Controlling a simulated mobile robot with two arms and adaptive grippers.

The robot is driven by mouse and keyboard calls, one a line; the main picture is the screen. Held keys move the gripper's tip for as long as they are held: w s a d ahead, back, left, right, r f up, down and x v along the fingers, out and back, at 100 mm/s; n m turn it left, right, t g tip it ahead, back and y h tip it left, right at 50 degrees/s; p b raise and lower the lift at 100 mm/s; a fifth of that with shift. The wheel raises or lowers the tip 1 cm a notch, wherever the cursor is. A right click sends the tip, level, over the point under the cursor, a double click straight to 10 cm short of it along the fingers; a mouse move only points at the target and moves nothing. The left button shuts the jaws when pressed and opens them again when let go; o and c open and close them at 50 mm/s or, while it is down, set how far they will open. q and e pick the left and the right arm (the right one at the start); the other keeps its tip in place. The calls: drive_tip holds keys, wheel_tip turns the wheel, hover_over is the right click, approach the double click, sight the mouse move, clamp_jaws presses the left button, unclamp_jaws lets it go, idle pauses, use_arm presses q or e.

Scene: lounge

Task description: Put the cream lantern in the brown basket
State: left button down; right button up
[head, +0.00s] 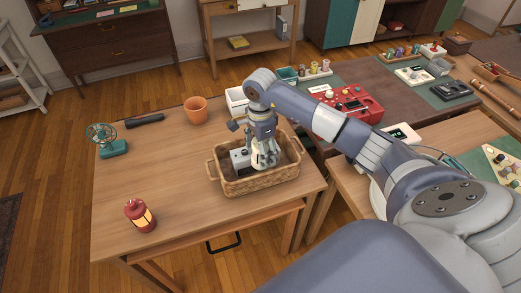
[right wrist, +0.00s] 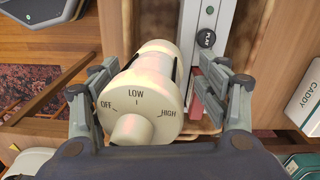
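The cream lantern (right wrist: 150,105) has a knob marked OFF, LOW and HIGH. In the right wrist view it stands between the fingers of my right gripper (right wrist: 158,85), tilted a little in the picture. The fingers are apart on either side of it, with a narrow gap at its right. In the head view my right gripper (head: 264,155) reaches down into the brown basket (head: 258,186), with the cream lantern (head: 262,158) low inside and partly hidden by it. The basket is woven and stands on the wooden table. My left gripper is out of view.
A grey-white device (head: 239,158) lies in the basket beside the lantern. A red lantern (head: 140,215), green fan (head: 106,140), dark object (head: 145,120), orange pot (head: 196,110) and white box (head: 237,102) stand on the table. Its middle left is clear.

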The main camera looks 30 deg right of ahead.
drive_tip(key=shift+r+p, duration=0.35)
drive_tip(key=shift+r, duration=0.15)
wheel_tip(320, 180, up, 11)
drive_tip(key=shift+w+f+b, duration=0.1)
drive_tip(key=shift+b, duration=1.05)
drive_tip(key=shift+r, duration=0.7)
